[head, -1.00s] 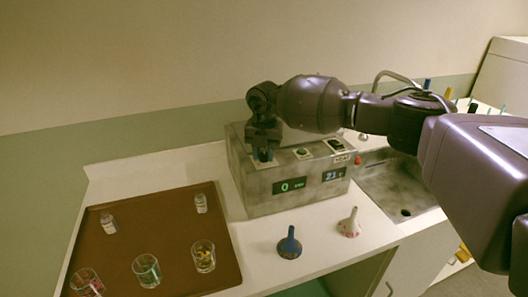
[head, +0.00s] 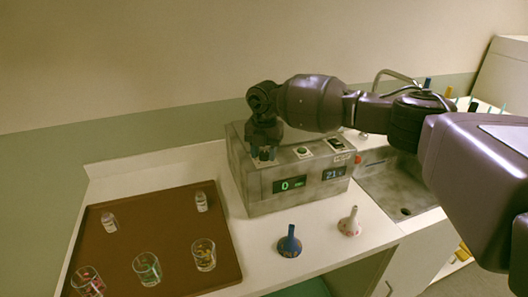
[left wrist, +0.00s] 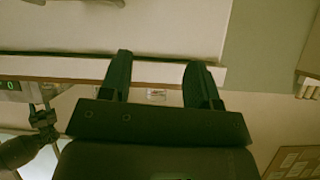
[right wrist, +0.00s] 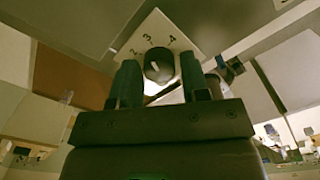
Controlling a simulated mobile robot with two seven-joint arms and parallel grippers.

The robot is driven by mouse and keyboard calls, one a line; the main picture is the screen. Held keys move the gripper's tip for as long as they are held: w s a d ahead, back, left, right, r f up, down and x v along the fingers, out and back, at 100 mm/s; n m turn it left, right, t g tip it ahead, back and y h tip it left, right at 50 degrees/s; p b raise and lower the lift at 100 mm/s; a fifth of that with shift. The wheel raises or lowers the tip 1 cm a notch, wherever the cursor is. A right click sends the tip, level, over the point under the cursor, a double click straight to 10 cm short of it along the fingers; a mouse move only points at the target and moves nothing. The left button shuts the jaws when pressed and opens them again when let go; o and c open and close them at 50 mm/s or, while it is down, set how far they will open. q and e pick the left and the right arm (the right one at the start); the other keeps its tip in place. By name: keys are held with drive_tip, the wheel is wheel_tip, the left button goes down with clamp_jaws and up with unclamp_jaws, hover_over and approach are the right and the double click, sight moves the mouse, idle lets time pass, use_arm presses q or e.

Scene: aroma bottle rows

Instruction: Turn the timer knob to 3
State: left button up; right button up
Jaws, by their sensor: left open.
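The timer box (head: 290,185) is a grey, worn unit on the counter, with a green 0 on its left display and a second lit display to the right. The dark timer knob (right wrist: 158,64) shows in the right wrist view, in front of a pale dial plate marked 2, 3 and 4. A short light mark is on the knob; its exact heading is hard to tell. My right gripper (head: 264,154) points down at the box's top left, its fingers on both sides of the knob (right wrist: 160,80), seemingly closed on it. My left gripper (left wrist: 158,78) is open and empty, away from the box.
A brown tray (head: 175,265) with several glasses and small bottles lies left of the box. A sink (head: 390,190) is at the right. My right arm passes above the box.

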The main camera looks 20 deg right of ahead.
sight(264, 154)
wheel_tip(264, 154, up, 11)
drive_tip(key=b, duration=0.1)
idle(0.5)
drive_tip(key=shift+f, duration=0.1)
